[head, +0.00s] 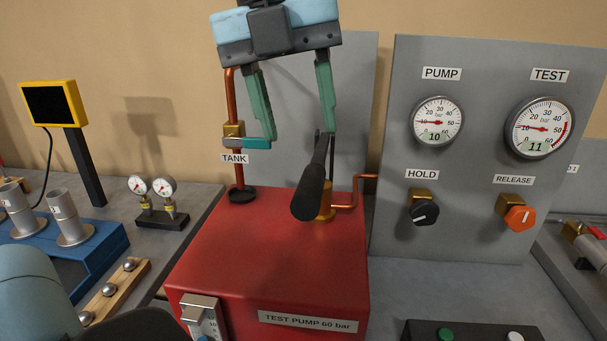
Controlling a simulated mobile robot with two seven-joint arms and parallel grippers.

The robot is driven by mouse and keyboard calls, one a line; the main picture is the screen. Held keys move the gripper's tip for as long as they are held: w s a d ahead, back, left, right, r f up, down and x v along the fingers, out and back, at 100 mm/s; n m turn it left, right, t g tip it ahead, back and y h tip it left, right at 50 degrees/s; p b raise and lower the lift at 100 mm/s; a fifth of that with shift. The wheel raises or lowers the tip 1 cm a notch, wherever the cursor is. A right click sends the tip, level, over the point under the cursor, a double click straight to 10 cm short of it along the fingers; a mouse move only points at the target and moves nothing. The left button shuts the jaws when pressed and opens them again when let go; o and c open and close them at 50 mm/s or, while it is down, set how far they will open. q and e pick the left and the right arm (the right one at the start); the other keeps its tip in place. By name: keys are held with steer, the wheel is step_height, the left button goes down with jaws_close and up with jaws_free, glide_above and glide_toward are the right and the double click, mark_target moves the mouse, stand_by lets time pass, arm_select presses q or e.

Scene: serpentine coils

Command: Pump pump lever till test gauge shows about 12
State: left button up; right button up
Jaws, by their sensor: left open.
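The pump lever (311,188) is a black bar with a thick grip, tilted toward me above the red test pump (262,242). My left gripper (300,137) is open above and behind the grip, with green fingers spread. Its right finger is close to the lever's upper part; I cannot tell whether they touch. The test gauge (541,127) shows 11 on its digital readout. The pump gauge (437,121) shows 10. My right gripper is not in view.
The grey panel carries a black HOLD knob (424,212) and an orange RELEASE knob (519,217). A copper pipe (233,105) rises at the TANK label. Two small gauges (152,186) and a blue block (72,250) stand left. A box with buttons (472,332) is at front right.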

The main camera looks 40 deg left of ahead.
mark_target(308, 177)
arm_select(q)
steer(key=f, duration=0.5)
steer(key=d+f, duration=0.1)
steer(key=f, duration=0.1)
steer(key=shift+w+f, duration=0.15)
steer(key=shift+w, duration=0.15)
jaws_close()
